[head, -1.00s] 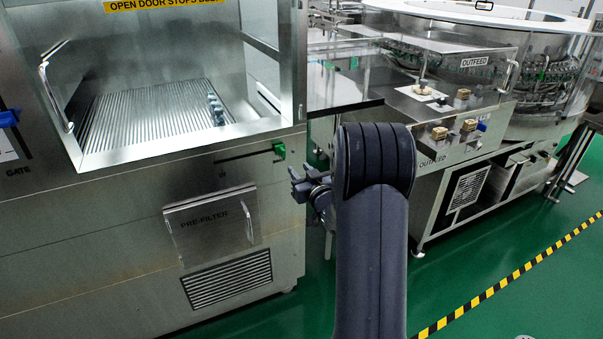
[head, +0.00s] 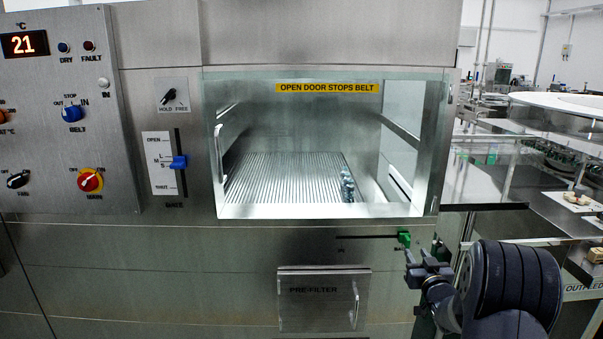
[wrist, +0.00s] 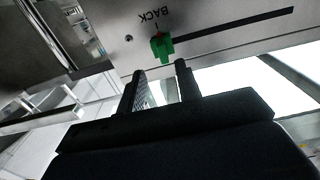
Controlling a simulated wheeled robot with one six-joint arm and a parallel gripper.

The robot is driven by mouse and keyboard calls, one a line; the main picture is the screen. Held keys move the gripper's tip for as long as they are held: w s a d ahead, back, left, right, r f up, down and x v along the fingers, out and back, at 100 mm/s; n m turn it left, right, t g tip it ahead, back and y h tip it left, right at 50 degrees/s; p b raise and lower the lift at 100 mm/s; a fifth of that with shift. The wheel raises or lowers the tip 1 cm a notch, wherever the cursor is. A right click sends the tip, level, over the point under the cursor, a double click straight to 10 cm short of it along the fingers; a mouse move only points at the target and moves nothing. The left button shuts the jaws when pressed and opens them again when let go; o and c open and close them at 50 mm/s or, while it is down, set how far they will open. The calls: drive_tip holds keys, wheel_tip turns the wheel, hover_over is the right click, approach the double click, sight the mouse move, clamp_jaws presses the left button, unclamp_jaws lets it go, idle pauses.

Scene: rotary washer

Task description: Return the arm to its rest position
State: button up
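My gripper (head: 413,264) is at the lower right of the head view, at the end of my dark arm, just below a green slider knob (head: 404,238). In the wrist view my gripper (wrist: 160,70) has its two dark fingers apart with nothing between them. The green knob (wrist: 162,46) shows just beyond the fingertips, by the word BACK, at one end of a dark slot. The fingers look clear of the knob. My arm is bent, not straight.
The steel machine has a chamber window (head: 320,140) with a ribbed belt and several small vials inside. A pre-filter panel (head: 322,300) is below. A control panel (head: 65,110) is at left. A dark shelf edge (head: 485,207) and the outfeed machine are at right, close to my arm.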

sight(407, 244)
drive_tip(key=w, duration=0.5)
drive_tip(key=shift+w+a, duration=0.4)
drive_tip(key=shift+a, duration=0.1)
